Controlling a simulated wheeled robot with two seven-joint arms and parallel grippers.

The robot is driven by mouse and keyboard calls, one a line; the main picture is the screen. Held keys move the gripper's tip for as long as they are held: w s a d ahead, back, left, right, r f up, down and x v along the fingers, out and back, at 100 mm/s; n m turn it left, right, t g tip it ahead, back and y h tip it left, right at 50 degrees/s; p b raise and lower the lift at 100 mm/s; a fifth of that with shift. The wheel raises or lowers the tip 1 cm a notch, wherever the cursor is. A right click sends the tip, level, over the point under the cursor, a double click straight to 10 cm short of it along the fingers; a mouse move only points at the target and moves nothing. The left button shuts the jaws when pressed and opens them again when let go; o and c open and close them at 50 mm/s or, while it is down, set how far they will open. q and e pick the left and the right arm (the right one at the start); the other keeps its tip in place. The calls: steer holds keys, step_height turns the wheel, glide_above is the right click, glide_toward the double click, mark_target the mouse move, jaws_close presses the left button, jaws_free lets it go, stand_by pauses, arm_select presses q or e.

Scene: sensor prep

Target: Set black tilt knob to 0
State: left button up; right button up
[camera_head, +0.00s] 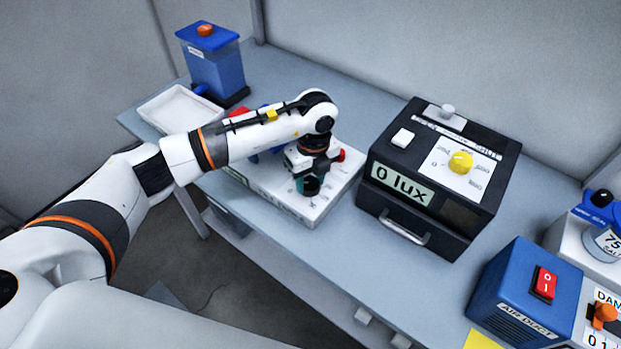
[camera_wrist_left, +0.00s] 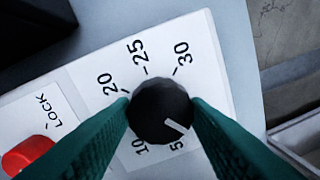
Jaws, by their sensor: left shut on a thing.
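The black tilt knob (camera_wrist_left: 160,108) sits on a white dial plate (camera_wrist_left: 205,45) between the two green fingers of my left gripper (camera_wrist_left: 163,112). The fingers are shut on its sides. Its white pointer line aims to the lower right, close to the 5 mark. The marks 10, 20, 25 and 30 also show; no 0 mark is visible, and part of the dial is hidden by the fingers. In the head view my left gripper (camera_head: 308,184) points down over the black knob on the white panel (camera_head: 322,205). My right gripper is not in view.
A red lock knob (camera_wrist_left: 28,155) is beside the dial. A black lux box (camera_head: 440,165) stands to the right of the panel. A blue dispenser (camera_head: 213,65) and white tray (camera_head: 180,108) are at the back left. A blue air duct box (camera_head: 525,290) is at the front right.

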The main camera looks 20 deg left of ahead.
mark_target(313, 181)
arm_select(q)
steer(key=shift+n, duration=0.9)
steer(key=o, duration=1)
steer(key=shift+w+d+r+b, duration=0.15)
steer(key=shift+r+b, duration=0.65)
steer(key=shift+r, duration=2.25)
steer(key=shift+w+r+b, duration=0.2)
steer(key=shift+r+b, duration=0.6)
steer(key=shift+r, duration=2.2)
steer(key=shift+f, duration=0.1)
